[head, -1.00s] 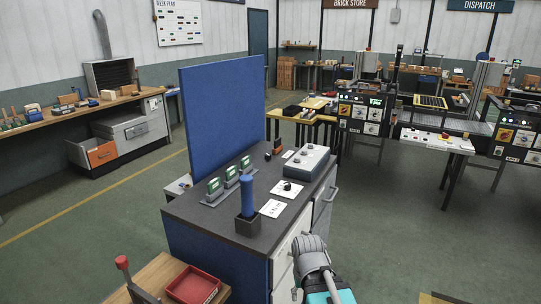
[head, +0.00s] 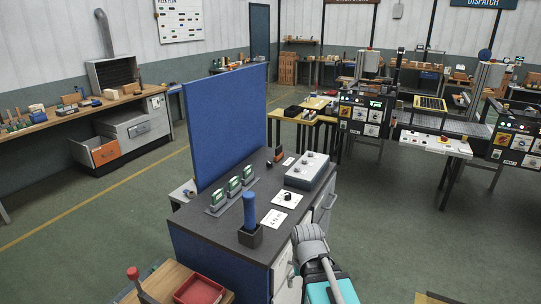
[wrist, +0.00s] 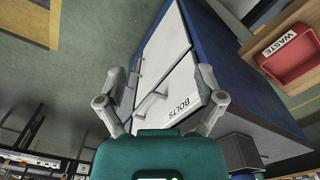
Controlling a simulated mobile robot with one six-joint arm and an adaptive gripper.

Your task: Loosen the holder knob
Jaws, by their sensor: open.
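A small black knob (head: 287,196) sits on a white plate on the dark bench top (head: 225,232). A blue upright handle (head: 249,208) stands in a dark square holder (head: 250,236) near the bench's front corner. I cannot tell for sure which part is the holder knob. In the wrist view my gripper (wrist: 160,76) is open and empty, its two fingers spread in front of the bench's white drawer fronts (wrist: 168,45), one marked BOLTS. It is apart from the knob and the blue handle.
Green-faced devices (head: 234,187) stand in a row beside a blue panel (head: 228,125). A grey box with knobs (head: 307,171) is at the bench's back right. A red waste tray (head: 200,290) lies on a wooden stand at the front. Open floor (head: 400,235) lies to the right.

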